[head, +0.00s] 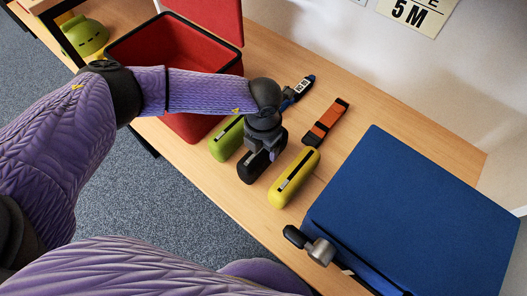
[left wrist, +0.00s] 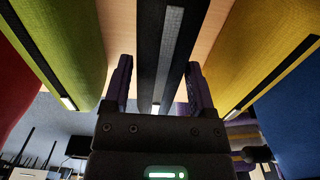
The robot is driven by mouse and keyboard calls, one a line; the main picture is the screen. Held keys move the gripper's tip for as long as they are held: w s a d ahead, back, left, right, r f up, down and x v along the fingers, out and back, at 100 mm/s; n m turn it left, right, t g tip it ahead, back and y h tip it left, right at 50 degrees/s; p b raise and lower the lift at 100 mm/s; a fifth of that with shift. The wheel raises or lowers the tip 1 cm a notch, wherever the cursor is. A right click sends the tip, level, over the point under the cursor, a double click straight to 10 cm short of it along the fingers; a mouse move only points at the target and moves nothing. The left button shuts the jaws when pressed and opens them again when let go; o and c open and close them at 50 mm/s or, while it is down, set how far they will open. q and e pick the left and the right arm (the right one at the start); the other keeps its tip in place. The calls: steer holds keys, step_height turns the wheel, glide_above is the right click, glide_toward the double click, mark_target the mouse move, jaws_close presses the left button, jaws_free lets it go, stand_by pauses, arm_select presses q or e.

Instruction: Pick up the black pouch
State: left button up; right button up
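The black pouch (head: 251,168) lies on the wooden table between a green pouch (head: 226,139) and a yellow pouch (head: 294,178). My left gripper (head: 268,147) is directly over it, pointing down, and hides part of it in the head view. In the left wrist view the black pouch (left wrist: 158,40), with a grey strip along it, runs between the two fingers of my left gripper (left wrist: 160,88). The fingers stand apart on either side of the pouch, with narrow gaps showing.
An open red box (head: 185,127) stands behind my left arm. An orange-and-black item (head: 326,122) and a blue labelled tool (head: 298,90) lie toward the wall.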

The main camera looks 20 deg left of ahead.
arm_select(q)
jaws_close()
